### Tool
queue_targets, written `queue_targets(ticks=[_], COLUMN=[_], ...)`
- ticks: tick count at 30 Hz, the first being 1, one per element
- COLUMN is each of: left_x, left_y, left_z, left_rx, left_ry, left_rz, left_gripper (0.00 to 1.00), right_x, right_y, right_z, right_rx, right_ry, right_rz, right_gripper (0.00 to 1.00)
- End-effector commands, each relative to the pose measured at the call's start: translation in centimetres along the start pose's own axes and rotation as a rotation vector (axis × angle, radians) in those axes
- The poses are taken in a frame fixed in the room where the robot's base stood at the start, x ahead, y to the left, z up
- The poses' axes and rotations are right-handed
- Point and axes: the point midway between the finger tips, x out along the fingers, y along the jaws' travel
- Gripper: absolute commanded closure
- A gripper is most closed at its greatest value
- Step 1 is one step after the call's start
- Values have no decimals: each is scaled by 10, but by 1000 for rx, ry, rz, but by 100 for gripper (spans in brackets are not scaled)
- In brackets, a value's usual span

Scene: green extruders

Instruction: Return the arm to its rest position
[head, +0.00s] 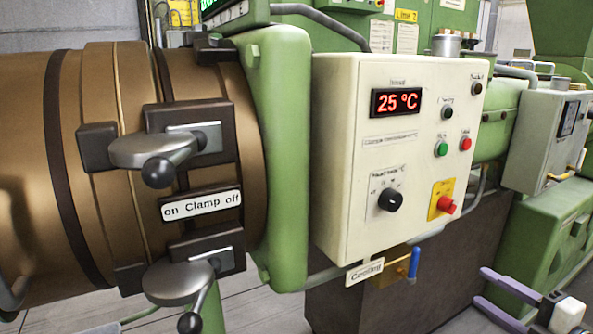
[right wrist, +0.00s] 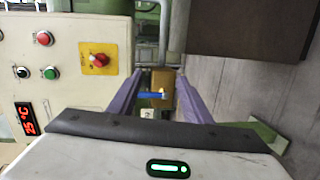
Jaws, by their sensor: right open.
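My right gripper (head: 484,288) is at the lower right of the head view, its two purple fingers pointing left and spread apart with nothing between them. In the right wrist view the fingers of the right gripper (right wrist: 160,76) frame a brass valve block with a blue lever (right wrist: 151,95), which lies beyond the tips. In the head view this blue lever (head: 413,264) stands upright below the cream control box, to the left of the gripper and apart from it. My left gripper is not in view.
The cream control box (head: 345,150) reads 25 °C and carries a black knob (head: 390,201) and a red knob on yellow (head: 446,204). A brown barrel (head: 25,150) with clamp levers fills the left. A second box (head: 540,130) stands at the right, above the gripper. Grey floor (head: 460,322) shows below.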

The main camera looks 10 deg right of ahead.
Motion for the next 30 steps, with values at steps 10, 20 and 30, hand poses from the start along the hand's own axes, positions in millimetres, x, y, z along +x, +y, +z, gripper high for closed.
queue_targets(ticks=[10, 20, 30], left_x=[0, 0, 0], left_y=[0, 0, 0], left_z=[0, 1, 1], left_rx=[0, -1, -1], left_ry=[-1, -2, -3], left_rz=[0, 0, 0], left_gripper=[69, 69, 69], right_x=[-65, -121, -129], right_y=[-236, -334, -342], right_z=[-115, -273, -303], right_rx=[827, 1438, 1542], right_ry=[-274, -519, -566], right_rz=[-274, -471, -506], right_gripper=[55, 55, 55])
